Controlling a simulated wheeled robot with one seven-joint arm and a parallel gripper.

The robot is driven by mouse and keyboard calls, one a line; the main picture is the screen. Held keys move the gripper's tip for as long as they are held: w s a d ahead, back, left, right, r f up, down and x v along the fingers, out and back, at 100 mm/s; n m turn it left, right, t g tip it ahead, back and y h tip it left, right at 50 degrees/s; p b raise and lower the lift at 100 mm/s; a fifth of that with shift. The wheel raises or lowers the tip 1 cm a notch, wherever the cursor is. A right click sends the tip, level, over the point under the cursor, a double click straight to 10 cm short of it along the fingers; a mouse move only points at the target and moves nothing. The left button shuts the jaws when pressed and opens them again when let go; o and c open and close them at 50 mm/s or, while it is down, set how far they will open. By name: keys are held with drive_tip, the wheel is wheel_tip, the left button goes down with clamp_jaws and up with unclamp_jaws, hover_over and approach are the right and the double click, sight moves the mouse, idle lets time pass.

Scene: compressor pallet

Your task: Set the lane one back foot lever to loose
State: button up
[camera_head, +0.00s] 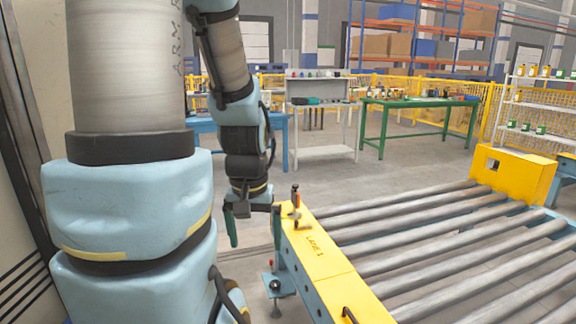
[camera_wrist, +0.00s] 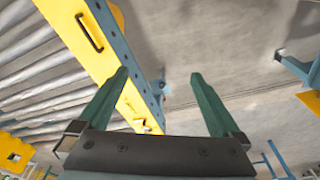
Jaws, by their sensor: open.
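The yellow end beam marked LANE 1 (camera_head: 318,254) is at the near end of the roller conveyor. A small upright lever with an orange and black handle (camera_head: 295,198) stands at its far end. Below the beam, a blue support foot (camera_head: 279,305) has a dark round knob. I cannot tell which of these is the back foot lever, or its setting. My gripper (camera_head: 255,242) points down, open and empty, just left of the beam's far end. In the wrist view, the open green fingers (camera_wrist: 160,74) show with the beam (camera_wrist: 105,62) passing behind the left one.
Rollers (camera_head: 440,235) run off to the right of the beam. A black handle (camera_head: 349,314) is on its near part. A yellow block (camera_head: 515,176) stands at the far right. Green (camera_head: 418,104) and grey (camera_head: 321,152) tables stand behind. Open floor lies between.

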drive_tip(key=shift+r+p, duration=1.1)
drive_tip(key=shift+r, duration=0.85)
